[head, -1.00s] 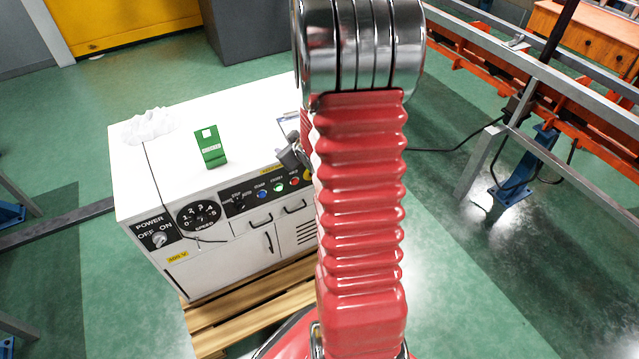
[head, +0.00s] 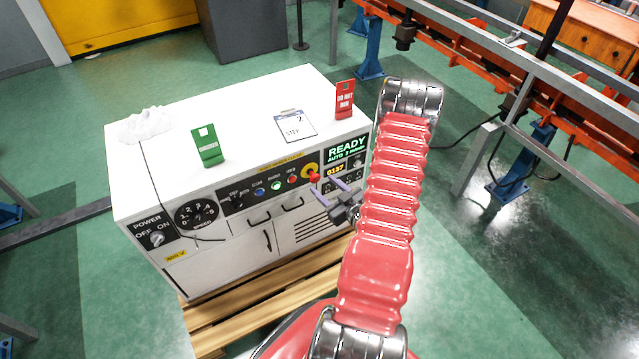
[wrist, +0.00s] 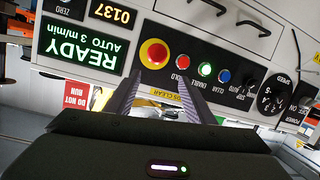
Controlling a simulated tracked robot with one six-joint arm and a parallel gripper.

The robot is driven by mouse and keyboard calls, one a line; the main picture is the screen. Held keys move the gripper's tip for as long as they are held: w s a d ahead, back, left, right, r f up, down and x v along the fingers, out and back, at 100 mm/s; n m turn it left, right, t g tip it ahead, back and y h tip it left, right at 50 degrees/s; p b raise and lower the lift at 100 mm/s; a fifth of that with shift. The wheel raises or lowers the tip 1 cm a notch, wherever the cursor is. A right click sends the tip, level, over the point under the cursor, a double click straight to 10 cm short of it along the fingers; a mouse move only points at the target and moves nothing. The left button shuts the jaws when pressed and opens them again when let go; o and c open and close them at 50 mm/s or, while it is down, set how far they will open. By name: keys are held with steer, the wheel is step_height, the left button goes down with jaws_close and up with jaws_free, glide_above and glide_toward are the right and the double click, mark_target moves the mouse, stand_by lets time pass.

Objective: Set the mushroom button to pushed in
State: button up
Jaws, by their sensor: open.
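The mushroom button is a red round head on a yellow collar on the front panel of the white cabinet. In the head view the mushroom button (head: 313,176) sits left of the green READY display, and its red head appears to stand out from the collar. In the wrist view, which is upside down, the mushroom button (wrist: 154,53) shows whole, just beyond the fingertips. My gripper (head: 327,187) is in front of the panel, slightly below and right of the button in the head view. In the wrist view my gripper (wrist: 159,81) has its two fingers apart with nothing between them.
Red, green and blue small buttons (wrist: 205,69) sit in a row beside the mushroom button. A READY display (head: 346,149) is on its other side. The cabinet top (head: 240,115) holds a green sign (head: 208,146), a red sign (head: 344,100) and a clipboard (head: 295,126).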

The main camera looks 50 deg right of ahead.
mark_target(316, 180)
steer(key=s+a+f+m+t+h, duration=0.1)
steer(key=s+f+m+t+h, duration=0.1)
steer(key=s+f, duration=0.2)
steer(key=s, duration=0.3)
steer(key=shift+s+a+f+m, duration=0.15)
steer(key=shift+s+a+m, duration=0.2)
steer(key=shift+s+m, duration=0.05)
steer(key=shift+w, duration=0.15)
steer(key=x, duration=1.3)
steer(key=shift+w, duration=0.3)
steer(key=shift+c, duration=0.5)
jaws_close()
